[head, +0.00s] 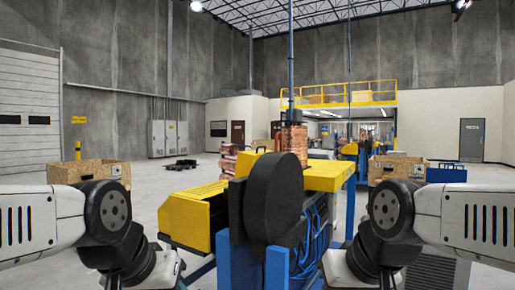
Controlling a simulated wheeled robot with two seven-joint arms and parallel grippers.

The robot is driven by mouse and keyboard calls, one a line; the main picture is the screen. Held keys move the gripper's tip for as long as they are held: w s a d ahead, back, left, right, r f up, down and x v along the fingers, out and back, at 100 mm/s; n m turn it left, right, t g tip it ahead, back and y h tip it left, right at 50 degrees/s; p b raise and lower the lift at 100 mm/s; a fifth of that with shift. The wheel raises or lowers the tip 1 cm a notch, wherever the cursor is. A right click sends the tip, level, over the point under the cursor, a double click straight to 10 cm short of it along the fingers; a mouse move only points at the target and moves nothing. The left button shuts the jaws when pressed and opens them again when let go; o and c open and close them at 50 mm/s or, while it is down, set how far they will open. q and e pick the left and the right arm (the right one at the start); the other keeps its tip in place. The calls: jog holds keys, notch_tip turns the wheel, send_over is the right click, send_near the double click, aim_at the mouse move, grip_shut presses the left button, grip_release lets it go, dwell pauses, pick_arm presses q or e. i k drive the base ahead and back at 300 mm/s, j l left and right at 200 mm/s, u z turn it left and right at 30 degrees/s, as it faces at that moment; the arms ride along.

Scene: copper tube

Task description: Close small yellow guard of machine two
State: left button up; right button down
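A machine with yellow guards stands right in front of me in the head view. A long yellow guard (193,213) slopes down at its left side, with its dark inner side showing. A flat yellow panel (328,176) lies on top at the right. A large black disc-shaped part (275,198) stands in front between them and hides part of the machine. I cannot tell which yellow piece is the small guard, and no number on the machine is readable. My arms enter from both sides and bend down; both grippers are below the picture.
A copper coil (294,139) stands behind the black disc. Blue frame parts (238,258) and blue cables (318,228) are low in front. Wooden crates stand at the left (88,171) and right (398,168). Open floor (150,192) lies to the left.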

aim_at(246, 160)
jog(key=k+u, duration=0.1)
jog(key=u, duration=1.6)
jog(key=l+u, duration=0.15)
jog(key=l, duration=1.1)
jog(key=l+u, duration=0.2)
jog(key=l, duration=1.05)
